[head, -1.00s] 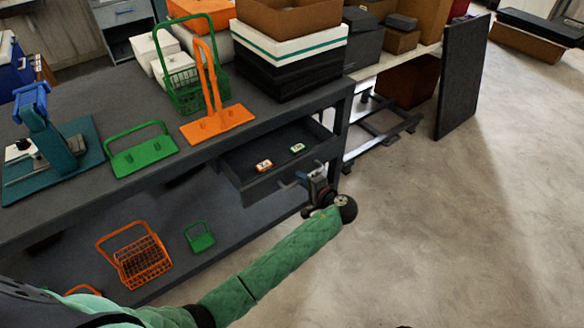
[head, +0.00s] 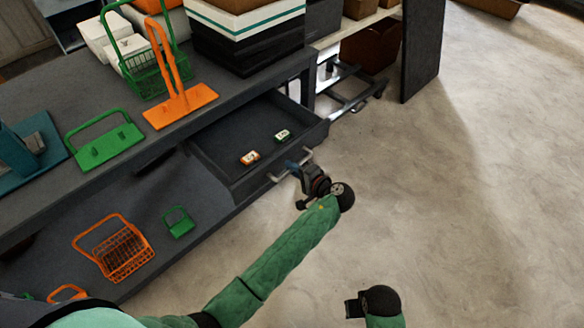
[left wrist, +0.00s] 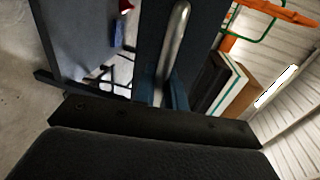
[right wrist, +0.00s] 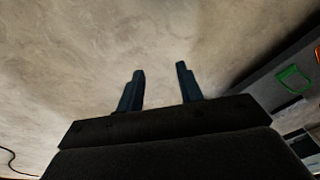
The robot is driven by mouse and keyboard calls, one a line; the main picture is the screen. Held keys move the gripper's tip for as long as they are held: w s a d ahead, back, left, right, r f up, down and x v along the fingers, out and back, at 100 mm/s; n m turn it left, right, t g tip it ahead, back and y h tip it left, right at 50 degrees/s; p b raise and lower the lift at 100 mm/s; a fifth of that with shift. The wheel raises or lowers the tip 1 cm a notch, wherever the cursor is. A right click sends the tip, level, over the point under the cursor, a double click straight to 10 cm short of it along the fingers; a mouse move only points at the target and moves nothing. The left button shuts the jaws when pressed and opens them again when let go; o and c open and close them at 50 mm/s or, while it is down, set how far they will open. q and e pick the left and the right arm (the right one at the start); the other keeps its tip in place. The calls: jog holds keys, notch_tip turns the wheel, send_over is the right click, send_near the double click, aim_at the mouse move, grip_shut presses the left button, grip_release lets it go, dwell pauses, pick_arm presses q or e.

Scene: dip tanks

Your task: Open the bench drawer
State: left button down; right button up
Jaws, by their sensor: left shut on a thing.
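The bench drawer (head: 222,137) is pulled out from under the grey bench top, and its inside shows. An orange-and-white small item (head: 250,158) and a green-and-white small item (head: 283,135) lie on its floor. The drawer's metal bar handle (head: 291,166) is on its front face. My left gripper (head: 293,167) is shut on the handle. In the left wrist view the handle (left wrist: 174,45) runs between the fingers, which are partly hidden. My right gripper (right wrist: 160,85) is open and empty above the concrete floor, away from the drawer.
An orange basket (head: 124,255) and a small green basket (head: 179,222) sit on the lower shelf. The floor right of the drawer is clear.

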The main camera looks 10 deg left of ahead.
pick_arm(q)
jog(key=c, duration=1.5)
grip_release()
pick_arm(e)
jog(key=shift+w+r, duration=0.1)
